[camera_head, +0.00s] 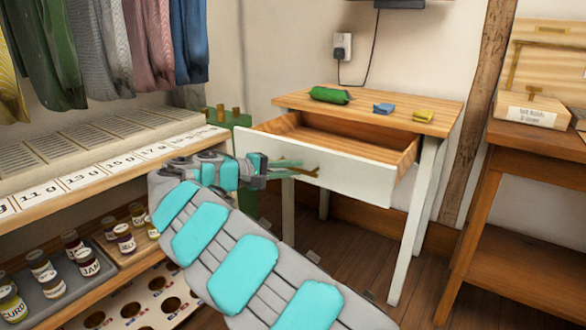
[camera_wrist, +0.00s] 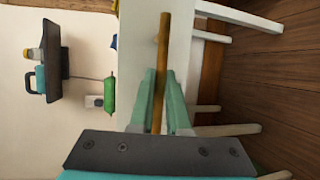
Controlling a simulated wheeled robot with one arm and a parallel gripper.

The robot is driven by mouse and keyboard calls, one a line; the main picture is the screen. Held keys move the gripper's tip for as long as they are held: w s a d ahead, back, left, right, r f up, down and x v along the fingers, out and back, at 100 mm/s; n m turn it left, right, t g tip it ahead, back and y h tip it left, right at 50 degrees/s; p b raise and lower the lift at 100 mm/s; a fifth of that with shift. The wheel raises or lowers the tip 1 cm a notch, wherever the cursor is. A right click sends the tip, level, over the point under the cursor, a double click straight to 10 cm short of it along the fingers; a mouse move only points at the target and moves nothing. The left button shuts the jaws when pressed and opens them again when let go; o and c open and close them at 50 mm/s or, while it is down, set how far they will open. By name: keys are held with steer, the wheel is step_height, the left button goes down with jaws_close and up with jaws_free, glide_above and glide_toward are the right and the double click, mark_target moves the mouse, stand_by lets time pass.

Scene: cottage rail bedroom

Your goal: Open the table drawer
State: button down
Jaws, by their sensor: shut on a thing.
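The white table (camera_head: 440,110) has a wooden top, and its drawer (camera_head: 350,175) is pulled well out toward me. The drawer's wooden inside shows and looks empty. My gripper (camera_head: 300,168) is at the white drawer front, shut on its brown handle. In the wrist view the handle (camera_wrist: 163,45) is a long wooden bar running between the two green fingers of my gripper (camera_wrist: 160,85). The fingers hide part of it.
A green roll (camera_head: 330,95), a blue block (camera_head: 383,108) and a yellow block (camera_head: 423,116) lie on the tabletop. A shelf with jars (camera_head: 125,238) stands left, a wooden side table (camera_head: 535,143) right. Floor shows between.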

steer(key=c, duration=0.9)
jaws_free()
steer(key=shift+a, duration=0.1)
steer(key=v, duration=0.7)
steer(key=shift+s+a+r+p, duration=0.1)
steer(key=shift+s+a+p, duration=0.15)
steer(key=shift+a+p, duration=0.05)
